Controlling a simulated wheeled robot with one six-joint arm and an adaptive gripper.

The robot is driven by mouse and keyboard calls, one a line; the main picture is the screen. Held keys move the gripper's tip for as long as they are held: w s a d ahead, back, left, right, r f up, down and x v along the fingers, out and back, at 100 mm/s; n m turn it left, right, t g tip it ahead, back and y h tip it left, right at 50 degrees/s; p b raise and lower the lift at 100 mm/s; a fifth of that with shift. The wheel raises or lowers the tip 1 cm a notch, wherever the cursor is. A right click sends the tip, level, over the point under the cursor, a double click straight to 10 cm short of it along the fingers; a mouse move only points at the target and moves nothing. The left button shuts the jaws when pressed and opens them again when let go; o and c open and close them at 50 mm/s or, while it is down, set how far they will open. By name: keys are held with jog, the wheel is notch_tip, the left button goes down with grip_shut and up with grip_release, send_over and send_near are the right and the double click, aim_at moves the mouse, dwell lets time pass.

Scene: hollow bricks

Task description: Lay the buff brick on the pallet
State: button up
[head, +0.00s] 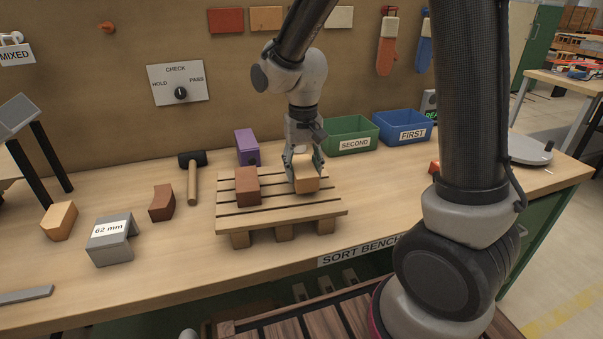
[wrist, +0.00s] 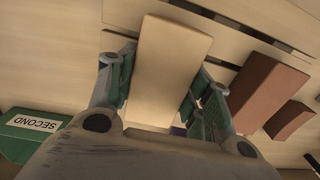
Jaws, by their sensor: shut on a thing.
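The buff brick (head: 306,184) is in my gripper (head: 303,166), over the right part of the wooden pallet (head: 280,208). My gripper points down and is shut on the brick, with a finger on each side. In the wrist view the buff brick (wrist: 168,65) lies between the green finger pads, with pallet slats around it. The brick's underside is at or just above the slats; I cannot tell whether it touches. A red-brown brick (head: 246,184) lies on the pallet to the left, apart from the buff one.
A purple block (head: 246,145) and a rubber mallet (head: 192,172) are behind and left of the pallet. Green SECOND (head: 350,136) and blue FIRST (head: 402,125) bins stand at the back right. A grey 62 mm gauge (head: 111,240) and two loose bricks are at left.

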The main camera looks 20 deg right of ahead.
aim_at(304, 166)
jog(key=shift+f, duration=0.7)
jog(key=o, duration=1.4)
jog(key=shift+f, duration=0.15)
notch_tip(304, 166, up, 12)
jog(key=s+d+r+t, duration=0.2)
jog(key=s+d, duration=0.5)
jog(key=s, duration=0.2)
jog(key=s+d+r+n+t, duration=0.1)
jog(key=s+d+r+t, duration=0.1)
jog(key=s+d, duration=0.5)
jog(key=s+r, duration=0.1)
jog(key=s, duration=0.2)
jog(key=shift+d, duration=0.4)
